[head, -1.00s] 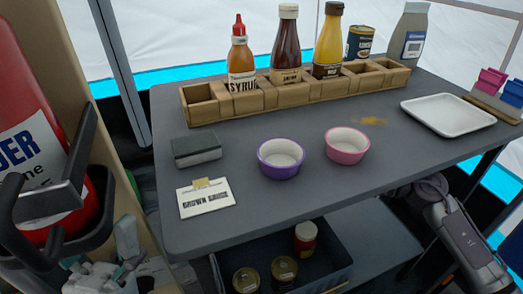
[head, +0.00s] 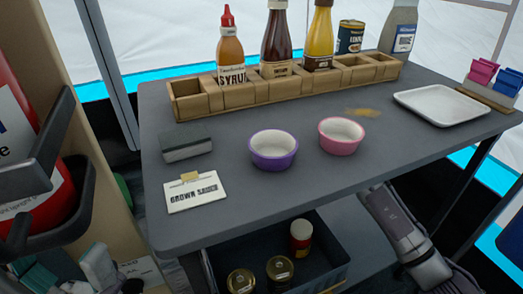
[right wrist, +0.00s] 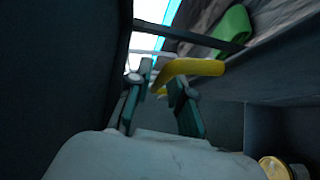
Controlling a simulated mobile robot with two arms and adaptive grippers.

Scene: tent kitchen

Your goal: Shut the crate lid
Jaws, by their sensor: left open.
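A dark blue crate (head: 336,275) stands under the table in the head view. It is open at the top there, with cans inside, and I cannot make out its lid. My left gripper (head: 98,272) is at the bottom left edge of the head view, open and well apart from the crate. My right arm reaches down past the table's front edge, and its gripper is hidden in the head view. In the right wrist view my right gripper (right wrist: 160,106) has its fingers apart, close to a yellow bar (right wrist: 195,67). I cannot tell whether they touch it.
The grey table (head: 330,185) holds a purple bowl (head: 273,158), a pink bowl (head: 340,145), a white tray (head: 441,108) and a wooden rack (head: 205,105) with sauce bottles. A red cylinder (head: 25,150) stands at the left. A gold-topped can (right wrist: 273,167) shows in the right wrist view.

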